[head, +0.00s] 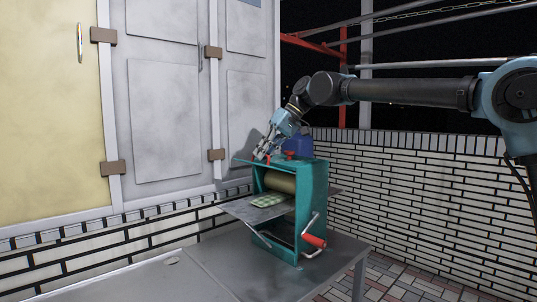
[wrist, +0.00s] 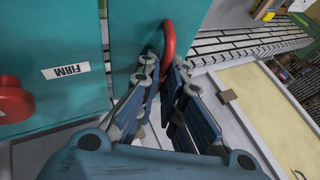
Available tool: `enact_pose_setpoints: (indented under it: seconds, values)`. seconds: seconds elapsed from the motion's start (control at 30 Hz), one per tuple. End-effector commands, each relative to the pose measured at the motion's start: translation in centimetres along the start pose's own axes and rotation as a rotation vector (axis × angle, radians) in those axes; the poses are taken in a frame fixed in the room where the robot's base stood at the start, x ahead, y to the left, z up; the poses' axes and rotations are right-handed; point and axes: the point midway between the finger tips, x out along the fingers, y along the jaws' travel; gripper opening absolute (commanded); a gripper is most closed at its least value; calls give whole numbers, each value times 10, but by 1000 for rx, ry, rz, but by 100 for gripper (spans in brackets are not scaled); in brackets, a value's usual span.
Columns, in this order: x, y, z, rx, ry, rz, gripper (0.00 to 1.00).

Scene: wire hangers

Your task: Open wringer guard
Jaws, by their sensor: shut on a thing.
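The teal wringer (head: 321,185) stands on a grey table, with rollers (head: 280,181) and a red crank grip (head: 314,240) at its front. In the wrist view the panel (wrist: 135,30) carries a red loop handle (wrist: 168,48). My gripper (head: 262,154) is at the top left of the wringer. In the wrist view its fingers (wrist: 163,82) are closed around the red handle. The fingers partly hide the handle's lower end.
A grey tray (head: 238,208) with a green checked cloth (head: 268,200) sits at the rollers. A blue box (head: 299,145) shows behind the wringer. A "FIRM" label (wrist: 66,71) and a red knob (wrist: 12,100) are beside the panel. Grey cabinet doors (head: 165,120) stand close at left. The table's front left (head: 140,280) is mostly clear.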

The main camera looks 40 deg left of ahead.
Motion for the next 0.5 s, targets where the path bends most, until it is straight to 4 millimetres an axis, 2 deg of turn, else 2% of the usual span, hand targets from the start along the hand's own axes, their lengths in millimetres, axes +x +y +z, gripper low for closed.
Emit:
enact_pose_setpoints:
  seconds: [0.03,0.23,0.33,0.5]
  values:
    - [-1,6,0,2,-1,9,0]
    - [0,5,1,2,-2,9,0]
    - [0,5,1,1,-2,9,26]
    - [1,2,1,-1,-3,6,28]
